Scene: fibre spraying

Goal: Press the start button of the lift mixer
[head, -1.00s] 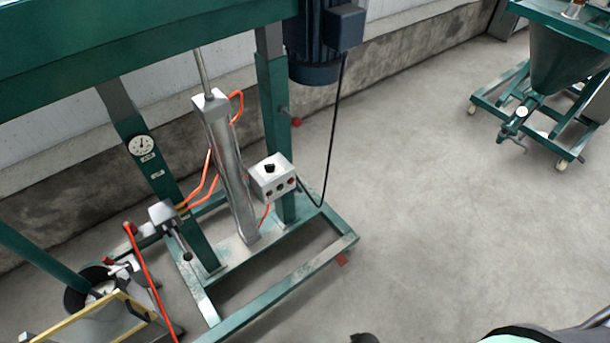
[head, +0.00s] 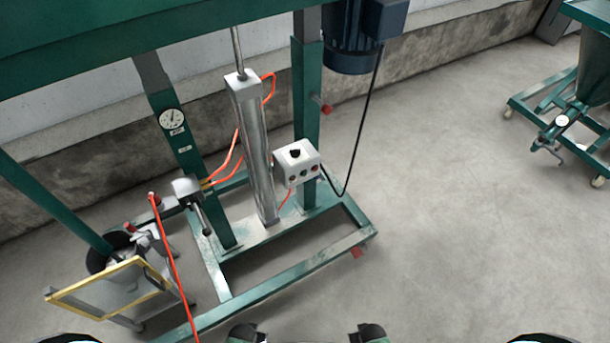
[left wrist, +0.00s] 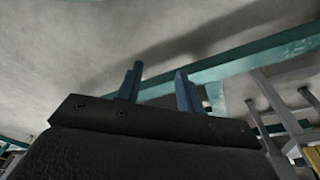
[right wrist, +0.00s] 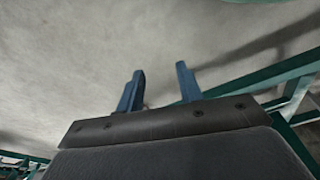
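The lift mixer (head: 321,95) is a green steel frame with a silver cylinder in its middle. Its white control box (head: 297,163) sits on the frame right of the cylinder. The box has a black knob on top and a row of small buttons on its front; which is the start button I cannot tell. My left gripper (left wrist: 158,85) is open and empty in the left wrist view. My right gripper (right wrist: 160,85) is open and empty in the right wrist view. In the head view only dark parts of my arms show at the bottom edge, well below the box.
A blue motor (head: 352,40) hangs right of the frame, with a black cable curving down to the box. Another green wheeled machine (head: 555,125) is at the right. The floor between is clear.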

